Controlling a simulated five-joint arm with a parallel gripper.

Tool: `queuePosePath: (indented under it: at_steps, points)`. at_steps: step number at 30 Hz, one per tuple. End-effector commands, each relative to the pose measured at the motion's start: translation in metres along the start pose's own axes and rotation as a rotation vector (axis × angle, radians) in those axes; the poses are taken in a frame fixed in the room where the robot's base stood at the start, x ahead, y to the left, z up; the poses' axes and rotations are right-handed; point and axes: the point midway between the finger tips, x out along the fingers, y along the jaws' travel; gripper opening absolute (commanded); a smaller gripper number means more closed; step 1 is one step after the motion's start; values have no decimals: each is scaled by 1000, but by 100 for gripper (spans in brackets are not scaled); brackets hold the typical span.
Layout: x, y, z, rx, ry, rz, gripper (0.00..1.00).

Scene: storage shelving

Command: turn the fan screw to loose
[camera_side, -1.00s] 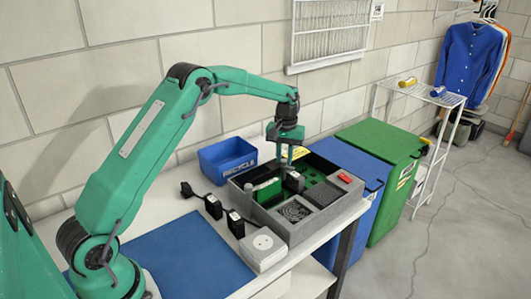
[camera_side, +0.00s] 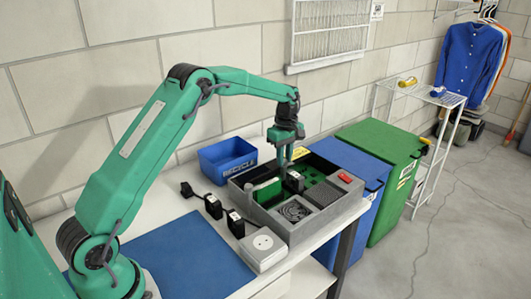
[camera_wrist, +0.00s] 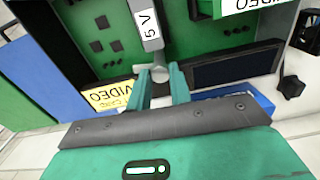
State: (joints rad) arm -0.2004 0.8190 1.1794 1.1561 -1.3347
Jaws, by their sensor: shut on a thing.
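The grey case (camera_side: 315,229) stands open on the table with a green board inside, seen in the wrist view (camera_wrist: 112,30). My gripper (camera_side: 284,166) points down into the case. In the wrist view its fingers (camera_wrist: 160,84) are shut on a small pale round screw head (camera_wrist: 160,72), just below the block marked 5 V (camera_wrist: 147,22). The screw's turn angle cannot be told. The side view hides the screw.
A blue recycle bin (camera_side: 227,160), black plug-like parts (camera_side: 213,206) and a white socket box (camera_side: 262,249) stand close around the case. A red switch (camera_side: 344,177) is on the case's right side. The blue mat (camera_side: 190,258) is clear.

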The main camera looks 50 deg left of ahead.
Motion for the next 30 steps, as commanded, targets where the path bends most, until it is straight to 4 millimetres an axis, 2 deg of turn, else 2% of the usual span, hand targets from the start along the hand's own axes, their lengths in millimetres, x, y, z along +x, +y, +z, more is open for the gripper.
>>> queuePosePath:
  at_steps: [9, 25, 26, 28, 29, 30]
  points:
    - [-1, 0, 1, -159, 0, 0, 0]
    - [-1, 0, 1, -191, 0, 0, 0]
    - [-1, 0, 1, -191, 0, 0, 24]
    - [-1, 0, 1, -191, 0, 0, 38]
    - [-1, 0, 1, -191, 0, 0, 42]
    - [-1, 0, 1, -191, 0, 0, 42]
